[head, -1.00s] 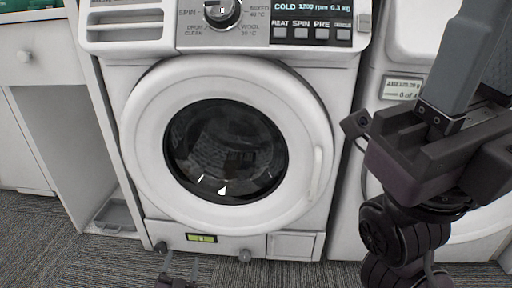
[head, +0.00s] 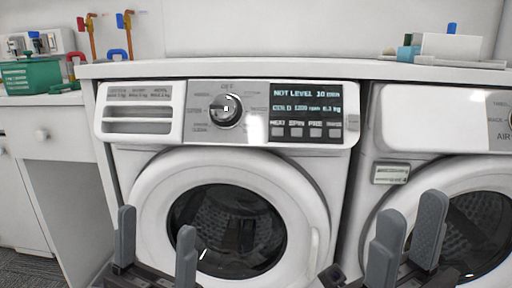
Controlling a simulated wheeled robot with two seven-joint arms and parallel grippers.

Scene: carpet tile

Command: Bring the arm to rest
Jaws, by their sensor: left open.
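My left gripper (head: 157,246) is low at the left, in front of the washing machine's lower left. Its two grey fingers point up and stand apart, with nothing between them. My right gripper (head: 406,240) is low at the right, in front of the gap between the two machines and the right machine's door. Its grey fingers also point up, apart and empty. The white washing machine (head: 330,165) stands in the middle with its round door (head: 228,228) shut. Its knob (head: 226,110) points up, and its display (head: 306,112) is lit and reads "NOT LEVEL".
A second white machine (head: 430,125) stands at the right. A counter (head: 270,70) runs above both. A white box (head: 450,46) with small items sits on it at the right. A green basket (head: 30,76) and taps (head: 122,36) are at the left, above a white drawer (head: 48,134).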

